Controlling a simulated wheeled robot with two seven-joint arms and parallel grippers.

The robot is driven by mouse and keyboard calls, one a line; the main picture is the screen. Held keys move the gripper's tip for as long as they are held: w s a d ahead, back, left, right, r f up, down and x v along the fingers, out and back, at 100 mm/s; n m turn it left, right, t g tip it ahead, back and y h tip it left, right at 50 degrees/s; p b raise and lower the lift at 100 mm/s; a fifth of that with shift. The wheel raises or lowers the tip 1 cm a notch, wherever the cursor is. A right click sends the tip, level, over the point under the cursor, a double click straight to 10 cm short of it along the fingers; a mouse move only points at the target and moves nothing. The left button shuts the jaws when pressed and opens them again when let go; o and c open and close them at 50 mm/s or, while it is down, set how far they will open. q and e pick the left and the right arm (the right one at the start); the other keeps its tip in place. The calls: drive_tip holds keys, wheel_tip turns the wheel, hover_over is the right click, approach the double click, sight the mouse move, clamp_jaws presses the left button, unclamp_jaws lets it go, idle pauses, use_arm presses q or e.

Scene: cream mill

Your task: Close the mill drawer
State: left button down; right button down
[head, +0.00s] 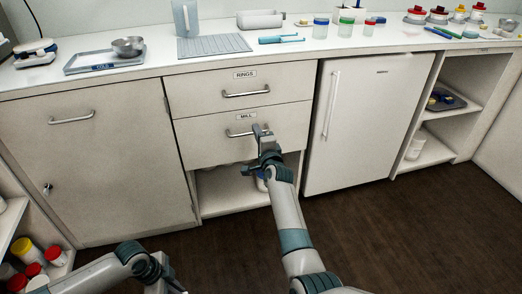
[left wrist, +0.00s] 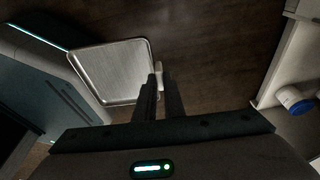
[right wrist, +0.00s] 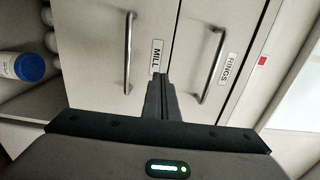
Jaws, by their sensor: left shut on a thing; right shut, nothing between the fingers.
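The mill drawer (head: 205,147) is the lower white front, labelled MILL, with a bar handle (head: 240,133). It looks about flush with the RINGS drawer (head: 195,95) above; a small gap cannot be ruled out. My right gripper (head: 259,130) is shut and empty in front of it, by the handle's right end. In the right wrist view its fingertips (right wrist: 159,78) are beside the MILL label (right wrist: 157,56), off the handle (right wrist: 128,52); contact is unclear.
An open shelf (head: 225,190) lies below the mill drawer. A small fridge (head: 365,125) stands to the right, a cupboard (head: 90,165) to the left. The counter above carries jars and a scale (head: 105,62). Dark floor (head: 400,235) is clear at right.

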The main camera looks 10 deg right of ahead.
use_arm(q)
drive_tip(key=shift+r+p, duration=0.4)
drive_tip(key=shift+r, duration=0.15)
use_arm(e)
drive_tip(key=shift+s, duration=2.5)
drive_tip(key=shift+d+f, duration=0.1)
